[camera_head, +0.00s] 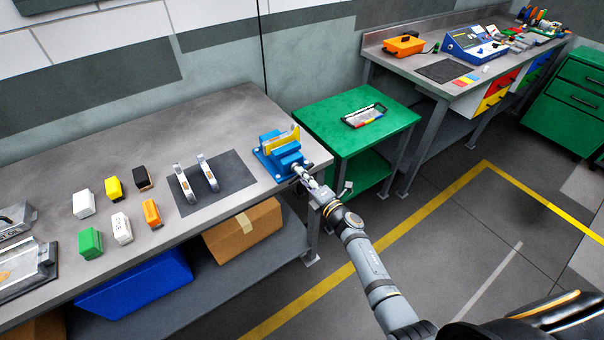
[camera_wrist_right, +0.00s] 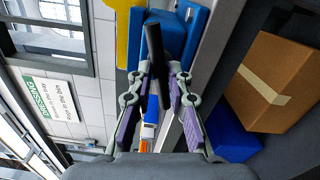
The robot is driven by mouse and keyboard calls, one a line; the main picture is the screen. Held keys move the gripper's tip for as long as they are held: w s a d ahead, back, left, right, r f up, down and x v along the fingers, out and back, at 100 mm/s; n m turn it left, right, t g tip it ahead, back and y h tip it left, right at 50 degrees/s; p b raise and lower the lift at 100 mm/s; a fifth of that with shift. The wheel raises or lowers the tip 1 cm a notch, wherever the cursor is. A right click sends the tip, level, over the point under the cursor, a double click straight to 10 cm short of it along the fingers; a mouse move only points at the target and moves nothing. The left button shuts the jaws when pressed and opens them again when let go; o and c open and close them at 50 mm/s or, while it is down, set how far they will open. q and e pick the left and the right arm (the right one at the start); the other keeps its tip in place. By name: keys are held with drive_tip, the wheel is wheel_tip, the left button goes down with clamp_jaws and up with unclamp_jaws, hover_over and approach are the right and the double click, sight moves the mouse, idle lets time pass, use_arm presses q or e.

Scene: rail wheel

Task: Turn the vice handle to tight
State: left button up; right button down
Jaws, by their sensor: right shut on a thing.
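The blue vice (camera_head: 279,158) stands on the right end of the grey workbench, with a yellow piece (camera_head: 285,141) upright in its jaws. My right gripper (camera_head: 305,176) reaches the vice's front side, where the handle is. In the right wrist view the dark handle bar (camera_wrist_right: 154,58) lies between the fingers of my right gripper (camera_wrist_right: 159,72), which is shut on it. The blue vice body (camera_wrist_right: 178,32) and the yellow piece (camera_wrist_right: 126,25) show behind it. In the head view the gripper mostly hides the handle. My left gripper is not in view.
Coloured blocks (camera_head: 122,228) and two metal brackets on a dark mat (camera_head: 236,172) lie left on the workbench (camera_head: 215,122). A cardboard box (camera_head: 243,231) and blue bin (camera_head: 135,284) sit below. A green table (camera_head: 312,113) stands beyond. The floor at right is clear.

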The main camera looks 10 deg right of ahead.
drive_tip(key=shift+m+p, duration=0.4)
drive_tip(key=shift+m, duration=0.7)
drive_tip(key=shift+r+m+p, duration=0.1)
drive_tip(key=shift+m+p, duration=0.45)
drive_tip(key=shift+m, duration=0.25)
drive_tip(key=c, duration=1.2)
unclamp_jaws()
drive_tip(key=shift+s, duration=0.1)
